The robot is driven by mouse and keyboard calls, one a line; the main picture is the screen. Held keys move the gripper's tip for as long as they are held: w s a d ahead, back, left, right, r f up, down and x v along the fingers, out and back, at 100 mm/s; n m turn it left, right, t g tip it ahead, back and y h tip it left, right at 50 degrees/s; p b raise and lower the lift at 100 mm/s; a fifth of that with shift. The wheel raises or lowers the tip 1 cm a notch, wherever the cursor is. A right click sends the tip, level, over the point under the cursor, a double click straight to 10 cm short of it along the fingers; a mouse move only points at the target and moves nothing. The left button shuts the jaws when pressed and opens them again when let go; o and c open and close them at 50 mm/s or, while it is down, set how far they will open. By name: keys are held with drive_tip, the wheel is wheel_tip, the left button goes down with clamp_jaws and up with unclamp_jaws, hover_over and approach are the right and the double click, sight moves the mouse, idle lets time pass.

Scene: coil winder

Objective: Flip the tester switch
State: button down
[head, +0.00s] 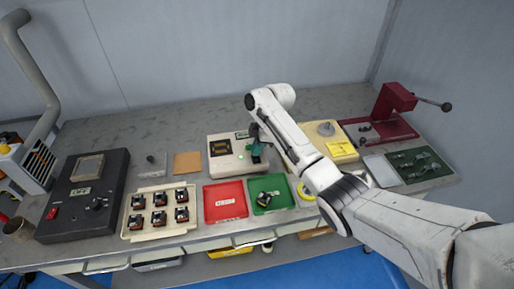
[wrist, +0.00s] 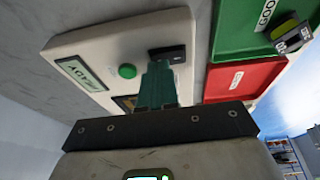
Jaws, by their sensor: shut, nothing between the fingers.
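A cream tester box (head: 222,164) stands mid-bench with a dark display window and a label; it also fills the upper left of the wrist view (wrist: 85,45). A round green button or lamp (wrist: 127,71) and a small black switch-like part (wrist: 166,53) are on its top. My gripper (head: 257,153) is over the box's right part. In the wrist view its teal fingers (wrist: 162,72) are shut and empty, tips at the black part and partly covering it. I cannot tell whether they touch it, or which way it is set.
A red tray (head: 226,214) and a green tray (head: 288,200) holding one small part lie in front. A cream tray (head: 129,234) of several parts and a black panel marked OFF (head: 110,180) are at left. A yellow-topped unit (head: 341,148) and red winder (head: 395,97) stand at right.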

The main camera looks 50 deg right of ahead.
drive_tip(key=shift+w+f, duration=0.15)
drive_tip(key=shift+f, duration=0.15)
drive_tip(key=shift+s+a+r+p, duration=0.15)
drive_tip(key=shift+s+a+p, duration=0.3)
drive_tip(key=shift+s+p, duration=0.5)
drive_tip(key=shift+w+r, duration=0.1)
drive_tip(key=shift+w, duration=0.15)
